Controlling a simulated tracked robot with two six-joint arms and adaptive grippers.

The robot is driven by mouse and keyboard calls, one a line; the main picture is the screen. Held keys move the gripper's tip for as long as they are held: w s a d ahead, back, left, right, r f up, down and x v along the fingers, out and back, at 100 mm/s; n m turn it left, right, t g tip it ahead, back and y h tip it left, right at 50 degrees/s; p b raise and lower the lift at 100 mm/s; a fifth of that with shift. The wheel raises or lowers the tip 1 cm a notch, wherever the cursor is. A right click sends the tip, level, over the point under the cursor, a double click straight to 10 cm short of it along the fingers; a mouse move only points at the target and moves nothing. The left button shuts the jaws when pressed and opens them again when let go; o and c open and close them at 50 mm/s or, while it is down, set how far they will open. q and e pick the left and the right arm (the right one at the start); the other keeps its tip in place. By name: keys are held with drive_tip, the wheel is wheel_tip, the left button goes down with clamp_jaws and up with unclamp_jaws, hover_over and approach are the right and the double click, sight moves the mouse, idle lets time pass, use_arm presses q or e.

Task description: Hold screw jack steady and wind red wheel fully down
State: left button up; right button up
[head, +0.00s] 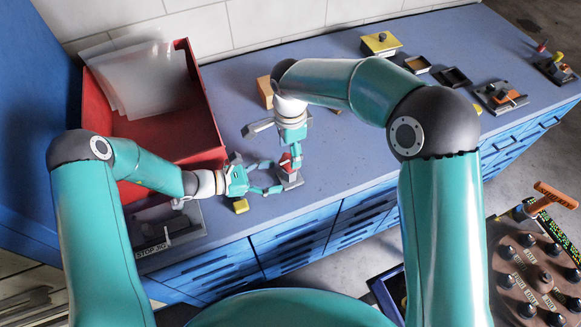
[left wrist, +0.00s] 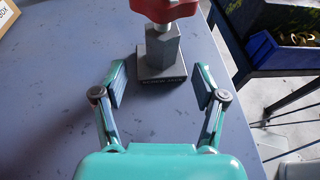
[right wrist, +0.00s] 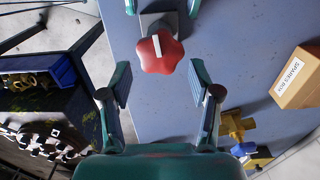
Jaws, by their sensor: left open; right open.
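The screw jack (head: 290,180) stands upright on the blue bench, its grey body (left wrist: 162,52) on a dark labelled base. Its red wheel (head: 286,162) sits on top, lobed with a white stripe; it also shows in the right wrist view (right wrist: 160,54). My left gripper (head: 268,177) is open and low, pointing at the jack; in the left wrist view its fingertips (left wrist: 160,82) are to either side, short of the body. My right gripper (head: 291,152) is open, above the wheel; in the right wrist view its fingertips (right wrist: 161,82) are short of the wheel. Neither holds anything.
A red bin (head: 205,120) with clear sheets stands at left. A spares box (right wrist: 298,78) is behind the jack. A yellow block (head: 240,206) lies near my left gripper. The bench's front edge is close to the jack. Small fixtures sit far right.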

sight(286, 176)
use_arm(q)
drive_tip(key=shift+x, duration=2.35)
drive_tip(key=c, duration=1.1)
drive_tip(key=shift+c, duration=0.2)
drive_tip(key=shift+f, duration=0.15)
use_arm(e)
drive_tip(key=shift+f, duration=0.1)
use_arm(q)
drive_tip(key=o, duration=0.5)
drive_tip(key=c, duration=0.5)
